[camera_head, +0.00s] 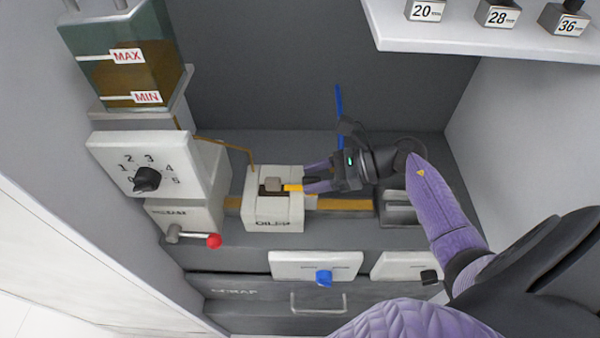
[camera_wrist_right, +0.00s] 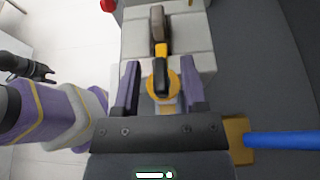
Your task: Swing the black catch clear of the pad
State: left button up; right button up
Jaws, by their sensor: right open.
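The oiler block (camera_head: 274,212), a pale box labelled OILER, stands on the bench; it also shows in the wrist view (camera_wrist_right: 190,45). A grey-brown pad (camera_head: 273,184) sits in its dark top recess and shows at the top of the wrist view (camera_wrist_right: 157,22). The black catch (camera_wrist_right: 162,80) has a yellow arm (camera_wrist_right: 161,50) reaching to the pad and a round yellow base. In the head view only the yellow part (camera_head: 292,188) shows clearly. My right gripper (camera_head: 308,176) is open, its purple fingers (camera_wrist_right: 161,76) on either side of the catch, with gaps visible.
A thin brown pipe (camera_head: 230,147) runs from the oil tank (camera_head: 130,70) to the block. A dial panel (camera_head: 145,165) and red-knobbed lever (camera_head: 213,241) are at left. A blue rod (camera_head: 339,105) stands behind my gripper. A dark gripper-like part (camera_wrist_right: 42,75) shows at the wrist view's left.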

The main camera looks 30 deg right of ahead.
jog(key=shift+x, duration=1.35)
jog(key=shift+c, duration=0.8)
grip_shut()
pick_arm(q)
jog(key=shift+d, duration=0.6)
jog(key=shift+r, duration=0.1)
